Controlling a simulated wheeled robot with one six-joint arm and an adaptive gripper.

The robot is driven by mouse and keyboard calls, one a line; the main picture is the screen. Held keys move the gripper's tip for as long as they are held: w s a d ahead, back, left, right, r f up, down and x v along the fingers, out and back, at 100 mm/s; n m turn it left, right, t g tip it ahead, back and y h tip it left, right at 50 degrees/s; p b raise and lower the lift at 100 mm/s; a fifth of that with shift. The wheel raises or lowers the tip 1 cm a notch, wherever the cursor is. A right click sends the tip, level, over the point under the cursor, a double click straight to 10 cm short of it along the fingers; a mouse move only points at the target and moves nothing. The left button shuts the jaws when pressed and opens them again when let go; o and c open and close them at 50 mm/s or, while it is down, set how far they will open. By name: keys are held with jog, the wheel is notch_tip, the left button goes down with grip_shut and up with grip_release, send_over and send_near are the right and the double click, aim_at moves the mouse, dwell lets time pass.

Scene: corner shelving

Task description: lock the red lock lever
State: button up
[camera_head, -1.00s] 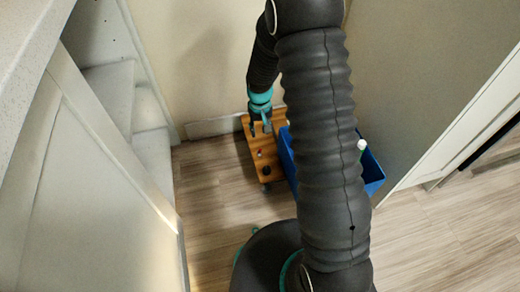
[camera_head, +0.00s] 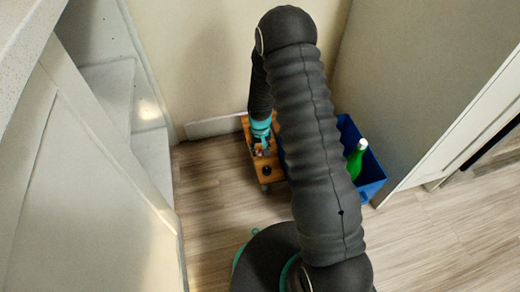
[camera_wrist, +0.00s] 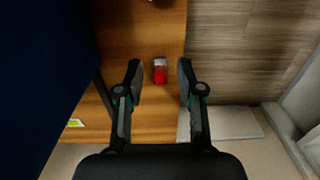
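The red lock lever (camera_wrist: 160,72) is a small red block with a pale end. It lies on the orange-brown wooden board (camera_wrist: 160,120) in the wrist view. My gripper (camera_wrist: 159,76) is open, with one finger on each side of the lever in the picture and a gap on both sides. I cannot tell how high the fingertips are above the board. In the head view my gripper (camera_head: 264,147) is over the wooden board (camera_head: 249,132), and the lever is too small to make out clearly.
A blue crate (camera_head: 374,186) with a green bottle (camera_head: 355,162) stands right of the board; its dark blue side fills the wrist view's left (camera_wrist: 40,80). A dark knob (camera_head: 265,170) is near the board's front. Walls stand behind and right. Floor in front is clear.

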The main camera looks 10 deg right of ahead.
grip_shut()
jog(key=shift+s+f+t+b, duration=0.3)
jog(key=shift+t+b, duration=0.3)
jog(key=shift+b, duration=0.5)
jog(key=shift+s+r+t+b, duration=0.1)
jog(key=shift+t+b, duration=0.3)
grip_release()
jog(key=shift+r, duration=0.1)
notch_tip(320, 180, up, 12)
jog(key=s, duration=0.2)
jog(key=shift+d, duration=0.15)
